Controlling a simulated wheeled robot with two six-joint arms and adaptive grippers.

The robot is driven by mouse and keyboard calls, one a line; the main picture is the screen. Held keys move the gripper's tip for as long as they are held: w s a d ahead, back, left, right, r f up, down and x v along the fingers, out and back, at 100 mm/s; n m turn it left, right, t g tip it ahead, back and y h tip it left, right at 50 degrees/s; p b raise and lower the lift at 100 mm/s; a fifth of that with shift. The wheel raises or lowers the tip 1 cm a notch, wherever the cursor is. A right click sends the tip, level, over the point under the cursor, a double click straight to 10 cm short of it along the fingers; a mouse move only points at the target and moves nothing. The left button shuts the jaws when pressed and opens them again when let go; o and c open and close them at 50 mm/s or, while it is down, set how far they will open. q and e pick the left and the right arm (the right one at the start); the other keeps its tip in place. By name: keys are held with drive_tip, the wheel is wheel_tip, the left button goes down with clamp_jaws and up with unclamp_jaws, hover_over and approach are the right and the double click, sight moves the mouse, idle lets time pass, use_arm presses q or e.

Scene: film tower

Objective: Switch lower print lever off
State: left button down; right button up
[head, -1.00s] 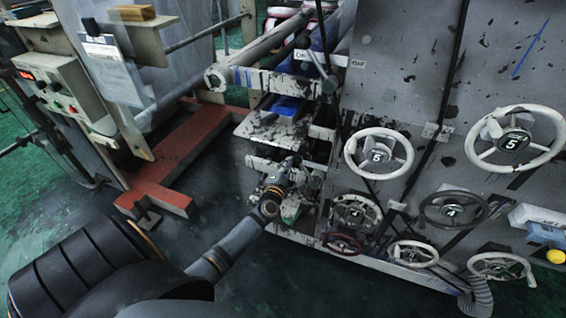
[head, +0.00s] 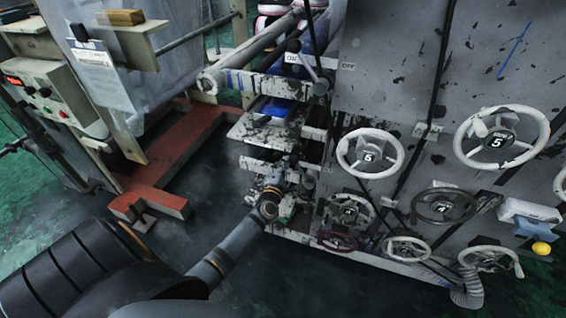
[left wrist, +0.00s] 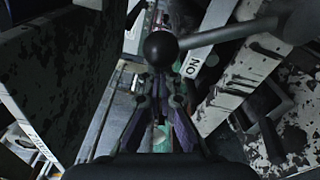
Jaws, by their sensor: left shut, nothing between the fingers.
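A lever with a black ball knob (left wrist: 165,47) and a grey rod (left wrist: 222,34) shows in the left wrist view. The rod runs from the knob to the right. An "ON" label (left wrist: 193,65) is on the pale bar just below the rod. My left gripper (left wrist: 160,82) is shut and empty, with its fingertips just below the knob in the picture; I cannot tell whether they touch it. In the head view my left gripper (head: 291,172) is at the lower part of the machine frame, and this lever is hidden or too small to make out there. My right gripper is out of view.
Several handwheels (head: 370,154) stick out from the grey panel (head: 400,60) at the right. A red floor beam (head: 175,155) lies at the left. Dark floor between is clear.

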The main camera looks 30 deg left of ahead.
sight(297, 160)
use_arm(q)
drive_tip(key=d+r+m+p, duration=0.1)
drive_tip(key=d+m, duration=0.1)
drive_tip(key=w+d+r+m+p, duration=0.1)
drive_tip(key=d+r+m+p, duration=0.1)
drive_tip(key=shift+p, duration=0.3)
drive_tip(key=w+d+m+p, duration=0.1)
drive_tip(key=d+m+p, duration=0.1)
drive_tip(key=d+m, duration=0.4)
drive_tip(key=shift+w+d+r+m+t, duration=0.2)
drive_tip(key=shift+w+d+m+t, duration=0.15)
drive_tip(key=shift+d, duration=0.4)
